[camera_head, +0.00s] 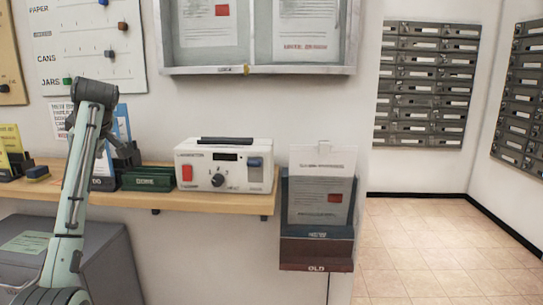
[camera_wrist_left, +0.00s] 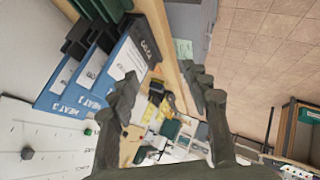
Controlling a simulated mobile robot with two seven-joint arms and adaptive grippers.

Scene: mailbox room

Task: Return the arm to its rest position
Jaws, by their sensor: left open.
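My left arm (camera_head: 72,205) rises from the lower left in the head view and bends over near the top. Its gripper (camera_head: 122,152) hangs over the wall shelf (camera_head: 225,203), partly hidden by the arm, in front of the blue binders. In the left wrist view, the two dark fingers of the gripper (camera_wrist_left: 165,88) stand well apart with nothing between them. Blue binders (camera_wrist_left: 90,75) lie to the left of the fingers. Whether the gripper touches anything on the shelf cannot be told. My right gripper is in neither view.
A white device (camera_head: 224,166) with a red switch and a green box (camera_head: 148,179) stand on the shelf. A wall holder (camera_head: 318,248) hangs right of it. A grey cabinet (camera_head: 95,255) is below. Mailboxes (camera_head: 424,88) line the far wall. The tiled floor is clear.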

